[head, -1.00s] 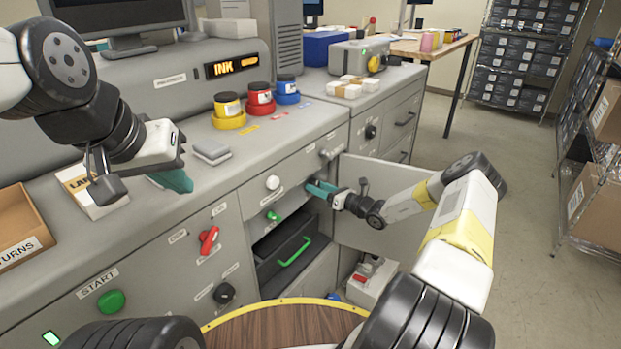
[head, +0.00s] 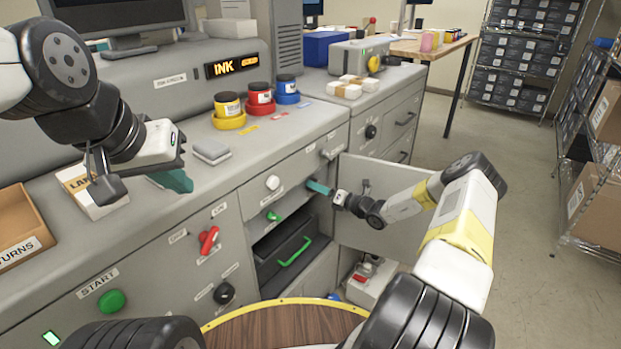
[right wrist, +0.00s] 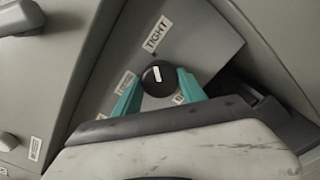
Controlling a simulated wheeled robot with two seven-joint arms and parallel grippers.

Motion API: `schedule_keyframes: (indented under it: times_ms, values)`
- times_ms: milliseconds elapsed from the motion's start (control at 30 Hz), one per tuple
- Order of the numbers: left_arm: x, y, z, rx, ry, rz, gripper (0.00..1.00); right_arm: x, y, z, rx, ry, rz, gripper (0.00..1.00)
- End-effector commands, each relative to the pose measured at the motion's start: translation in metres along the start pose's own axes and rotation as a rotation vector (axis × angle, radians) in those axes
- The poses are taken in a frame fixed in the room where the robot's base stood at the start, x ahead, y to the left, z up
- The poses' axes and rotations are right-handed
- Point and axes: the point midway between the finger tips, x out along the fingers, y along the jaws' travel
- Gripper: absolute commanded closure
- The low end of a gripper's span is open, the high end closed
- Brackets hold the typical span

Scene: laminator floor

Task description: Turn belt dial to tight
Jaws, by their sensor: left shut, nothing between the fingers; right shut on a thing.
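The belt dial (right wrist: 160,78) is a round black knob with a short white mark, seen in the right wrist view. My right gripper (right wrist: 158,92) is shut on it, with one teal finger on each side. The TIGHT label (right wrist: 157,34) is above the dial; the white mark points roughly up toward it, but its exact alignment is hard to tell. In the head view my right gripper (head: 319,188) reaches into the open cabinet bay, and the dial is hidden. My left gripper (head: 172,180) is shut and empty above the counter at left.
An open cabinet door (head: 375,215) stands behind my right arm. Below the gripper are a green knob (head: 273,216) and a black drawer with a green handle (head: 295,252). A red valve handle (head: 208,240) and ink jars (head: 260,98) are nearby.

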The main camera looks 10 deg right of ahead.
Motion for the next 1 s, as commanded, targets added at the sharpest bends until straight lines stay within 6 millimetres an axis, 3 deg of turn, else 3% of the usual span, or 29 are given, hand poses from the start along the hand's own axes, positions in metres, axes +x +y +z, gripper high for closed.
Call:
schedule_keyframes:
  times_ms: [200,233,300,333,667,1000]
  values:
    - [0.000,0.000,0.000,0.000,0.000,0.000,1.00,-0.001,-0.001,0.000,0.002,-0.001,-0.002,0.92]
    - [0.000,0.000,0.000,0.000,0.000,0.000,1.00,-0.001,-0.001,0.000,0.002,-0.001,-0.002,0.46]
    - [0.000,0.000,0.000,0.000,0.000,0.000,1.00,-0.001,-0.001,0.000,0.002,-0.001,-0.002,0.32]
    - [0.000,0.000,0.000,0.000,0.000,0.000,1.00,-0.001,-0.001,0.000,0.001,-0.001,-0.002,0.30]
    - [0.000,0.000,0.000,0.000,0.000,0.000,1.00,-0.003,-0.001,0.000,0.000,-0.001,-0.002,0.30]
    - [0.000,0.000,0.000,0.000,0.000,0.000,1.00,-0.054,-0.002,0.001,0.001,-0.001,-0.004,0.30]
